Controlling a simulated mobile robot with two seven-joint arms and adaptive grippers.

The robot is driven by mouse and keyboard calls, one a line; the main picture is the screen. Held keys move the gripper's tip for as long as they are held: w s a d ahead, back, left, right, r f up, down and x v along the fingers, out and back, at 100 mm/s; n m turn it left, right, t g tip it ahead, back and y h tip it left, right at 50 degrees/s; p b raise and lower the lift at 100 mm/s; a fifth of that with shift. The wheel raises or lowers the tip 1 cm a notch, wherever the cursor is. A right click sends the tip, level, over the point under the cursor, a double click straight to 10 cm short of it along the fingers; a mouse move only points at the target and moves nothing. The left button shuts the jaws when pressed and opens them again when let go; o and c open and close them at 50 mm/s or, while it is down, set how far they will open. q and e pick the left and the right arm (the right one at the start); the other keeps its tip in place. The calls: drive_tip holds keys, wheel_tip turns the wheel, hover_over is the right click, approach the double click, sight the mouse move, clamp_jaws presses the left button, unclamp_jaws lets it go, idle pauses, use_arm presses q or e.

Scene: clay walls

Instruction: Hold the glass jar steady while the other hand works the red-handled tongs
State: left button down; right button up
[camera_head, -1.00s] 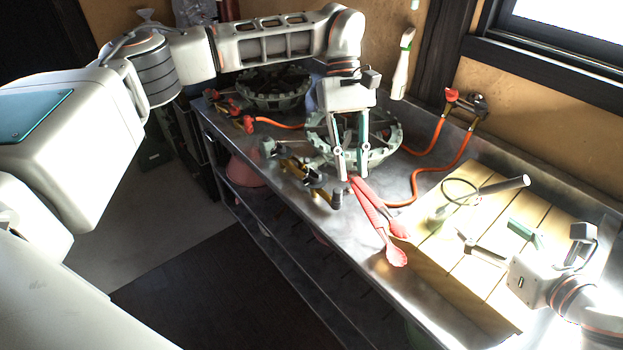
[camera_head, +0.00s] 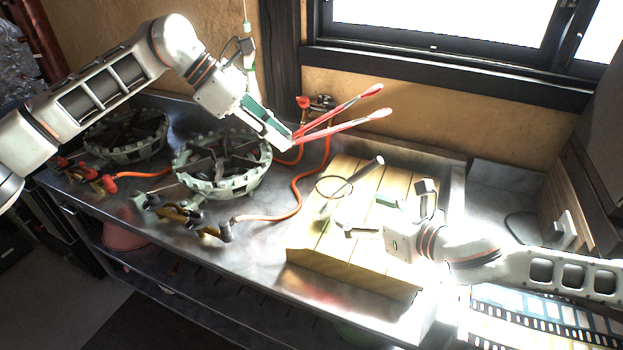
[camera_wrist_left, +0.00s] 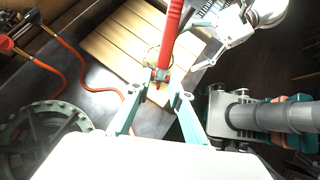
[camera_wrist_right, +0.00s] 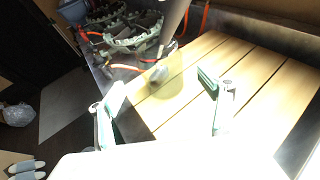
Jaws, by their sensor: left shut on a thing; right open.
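The red tongs (camera_head: 343,127) are in my left gripper (camera_head: 287,141), held near one end above the counter. Their two arms spread apart and point up and right toward the window. In the left wrist view the tongs (camera_wrist_left: 170,45) rise from between the fingers (camera_wrist_left: 160,82). The glass jar (camera_head: 331,202), clear with a dark rim, stands on the wooden boards. A dark-gripped utensil (camera_head: 367,169) leans from it. My right gripper (camera_head: 364,215) is open just right of the jar. In the right wrist view the jar (camera_wrist_right: 172,88) appears as a pale disc ahead, between the fingers; contact is unclear.
Two round green burners (camera_head: 222,165) stand on the left part of the metal counter (camera_head: 255,235). Orange hoses (camera_head: 298,200) run from them across the counter to a valve at the back wall. The slatted wooden board (camera_head: 310,262) is mostly bare. Strong glare covers its right side.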

sight(333, 199)
drive_tip(key=x, duration=1)
drive_tip(key=shift+w+a+f, duration=0.1)
drive_tip(key=shift+w, duration=0.1)
drive_tip(key=c, duration=1.5)
